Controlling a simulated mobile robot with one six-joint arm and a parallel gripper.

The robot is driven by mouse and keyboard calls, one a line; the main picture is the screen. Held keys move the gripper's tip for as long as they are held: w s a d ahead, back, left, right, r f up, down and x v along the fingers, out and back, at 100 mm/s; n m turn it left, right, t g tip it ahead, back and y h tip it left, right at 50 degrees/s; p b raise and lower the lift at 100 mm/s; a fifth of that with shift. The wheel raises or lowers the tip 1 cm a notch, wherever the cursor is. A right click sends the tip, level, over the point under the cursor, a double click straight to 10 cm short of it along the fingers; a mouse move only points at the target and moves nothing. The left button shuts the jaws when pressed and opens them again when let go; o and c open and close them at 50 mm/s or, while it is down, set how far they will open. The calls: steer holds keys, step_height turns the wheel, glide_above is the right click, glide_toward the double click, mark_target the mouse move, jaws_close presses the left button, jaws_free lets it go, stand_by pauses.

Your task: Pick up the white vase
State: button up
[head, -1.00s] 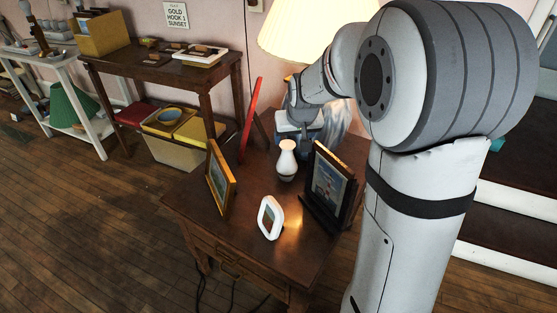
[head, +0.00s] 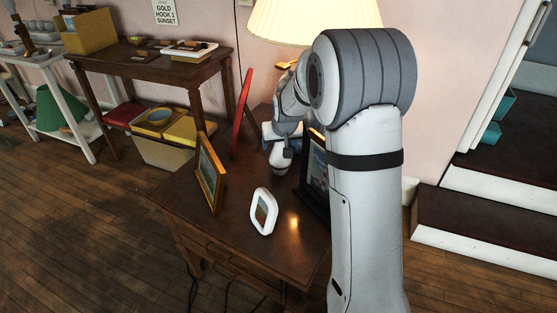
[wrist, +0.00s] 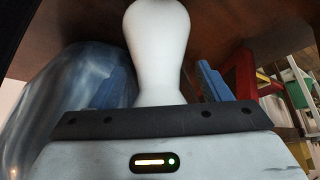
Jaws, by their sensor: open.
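The white vase (wrist: 157,38) fills the middle of the wrist view, its narrow neck toward my gripper (wrist: 161,72). The blue fingers are open, one on each side of the neck, with gaps to both. In the head view, my gripper (head: 283,148) is over the vase (head: 280,169) on the brown table (head: 225,228). Most of the vase is hidden there behind the gripper; its lower part shows, standing on the table.
A dark photo frame (head: 316,178) stands close right of the vase, a golden frame (head: 209,172) left, and a small white frame (head: 264,211) in front. A red frame (head: 240,115) stands behind left. A blue mottled lamp base (wrist: 68,110) is close beside my gripper.

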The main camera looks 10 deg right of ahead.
steer(key=shift+c, duration=0.5)
steer(key=shift+r, duration=0.1)
steer(key=c, duration=1.2)
